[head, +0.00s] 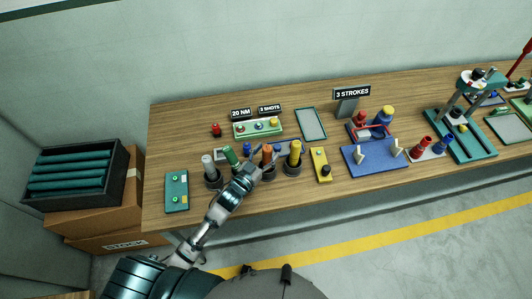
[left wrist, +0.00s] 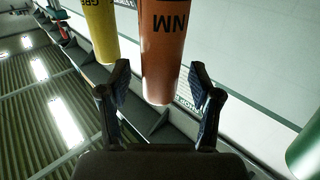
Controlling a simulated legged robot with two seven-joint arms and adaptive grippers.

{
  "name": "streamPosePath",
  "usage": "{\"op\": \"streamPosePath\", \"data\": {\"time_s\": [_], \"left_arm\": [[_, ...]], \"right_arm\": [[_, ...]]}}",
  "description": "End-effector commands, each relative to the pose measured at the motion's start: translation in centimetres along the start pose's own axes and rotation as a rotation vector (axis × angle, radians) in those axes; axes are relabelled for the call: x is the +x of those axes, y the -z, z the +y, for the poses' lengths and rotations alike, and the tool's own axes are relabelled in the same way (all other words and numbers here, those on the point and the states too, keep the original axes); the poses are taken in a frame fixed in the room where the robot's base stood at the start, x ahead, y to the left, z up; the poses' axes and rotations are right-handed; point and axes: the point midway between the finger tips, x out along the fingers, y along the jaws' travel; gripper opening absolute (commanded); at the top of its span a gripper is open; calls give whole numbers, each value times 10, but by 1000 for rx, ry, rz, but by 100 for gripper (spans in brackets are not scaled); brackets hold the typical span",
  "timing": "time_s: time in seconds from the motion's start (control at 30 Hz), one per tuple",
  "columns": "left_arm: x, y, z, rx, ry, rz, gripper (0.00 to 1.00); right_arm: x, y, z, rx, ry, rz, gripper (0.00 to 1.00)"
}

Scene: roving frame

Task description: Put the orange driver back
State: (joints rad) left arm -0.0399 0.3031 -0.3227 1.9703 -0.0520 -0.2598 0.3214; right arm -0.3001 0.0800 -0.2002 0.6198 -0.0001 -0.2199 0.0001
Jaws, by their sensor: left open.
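The orange driver (head: 267,153) stands upright in a dark round holder (head: 269,173), in a row between the green driver (head: 231,156) and the yellow driver (head: 295,152). My left gripper (head: 261,155) is open and reaches the orange driver from the front left. In the left wrist view the orange driver (left wrist: 163,45) shows large, with part of its lettering readable as "NM". Its end lies between my two open fingers (left wrist: 160,95), with gaps at both sides. The yellow driver (left wrist: 102,28) and a green one (left wrist: 306,152) are outside the fingers. My right gripper does not show.
A grey-topped driver (head: 208,166) stands at the row's left, beside a green plate (head: 177,191). A "20 NM" sign (head: 241,113) stands behind a green block (head: 258,128). A yellow block (head: 321,165) and blue tray (head: 375,157) lie right. The table's front edge is close.

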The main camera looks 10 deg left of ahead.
Motion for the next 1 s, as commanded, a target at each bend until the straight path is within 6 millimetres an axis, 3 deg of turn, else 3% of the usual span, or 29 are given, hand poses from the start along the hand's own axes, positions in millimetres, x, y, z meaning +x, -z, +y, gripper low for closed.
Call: {"op": "streamPosePath", "data": {"time_s": [0.17, 0.5, 0.7, 1.0], "left_arm": [[-8, -2, 0, 0, 1, -3, 64], [-79, -3, 0, -1, 0, -5, 64], [-110, -2, 0, -1, 0, -3, 64], [-120, -1, 0, 0, 0, 0, 64]], "right_arm": [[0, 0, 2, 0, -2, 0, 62], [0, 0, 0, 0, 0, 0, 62], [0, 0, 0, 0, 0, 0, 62], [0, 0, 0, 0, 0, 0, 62]]}}
